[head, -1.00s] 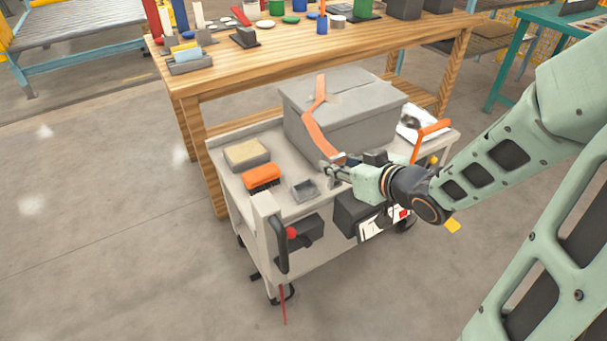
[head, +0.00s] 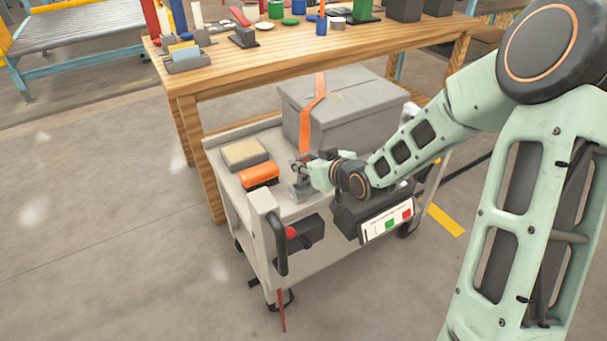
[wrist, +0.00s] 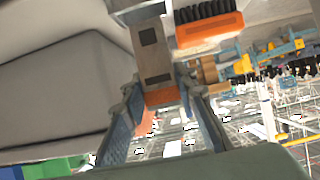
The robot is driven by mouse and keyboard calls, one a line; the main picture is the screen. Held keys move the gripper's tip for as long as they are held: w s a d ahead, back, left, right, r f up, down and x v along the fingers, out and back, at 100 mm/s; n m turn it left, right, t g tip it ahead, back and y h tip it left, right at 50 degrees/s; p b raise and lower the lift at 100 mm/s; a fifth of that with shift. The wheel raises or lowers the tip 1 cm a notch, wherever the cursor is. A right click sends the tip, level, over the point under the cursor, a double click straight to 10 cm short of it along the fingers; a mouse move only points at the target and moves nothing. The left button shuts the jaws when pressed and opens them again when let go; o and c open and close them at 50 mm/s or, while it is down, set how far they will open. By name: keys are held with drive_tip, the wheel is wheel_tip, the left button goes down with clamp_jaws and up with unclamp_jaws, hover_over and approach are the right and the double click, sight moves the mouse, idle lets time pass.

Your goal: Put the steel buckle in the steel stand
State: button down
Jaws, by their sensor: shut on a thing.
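My gripper (head: 304,172) is shut on the steel buckle, low over the cart's near part. In the wrist view the buckle (wrist: 152,62) is a flat grey metal piece with dark slots, between the two fingers (wrist: 160,104). An orange strap (head: 306,125) runs from the gripper up over the grey box. The steel stand (head: 301,194) is a small grey piece on the cart top, directly below my gripper and partly hidden by it. I cannot tell whether the buckle touches the stand.
The grey box (head: 345,122) fills the back of the cart (head: 236,185). An orange brush (head: 259,175) and a tan-topped block (head: 244,153) lie left of the stand. A wooden workbench (head: 260,65) stands behind. Open floor lies to the left.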

sight(303, 182)
wheel_tip(303, 182, down, 3)
drive_tip(key=shift+w+a+f+b, duration=0.1)
drive_tip(key=shift+b, duration=0.5)
drive_tip(key=shift+f, duration=0.1)
drive_tip(key=shift+f, duration=0.15)
drive_tip(key=c, duration=1.5)
unclamp_jaws()
drive_tip(key=shift+c, duration=0.2)
drive_tip(key=shift+r, duration=0.4)
drive_tip(key=p+v, duration=0.4)
drive_tip(key=v, duration=0.8)
drive_tip(key=shift+f, duration=0.2)
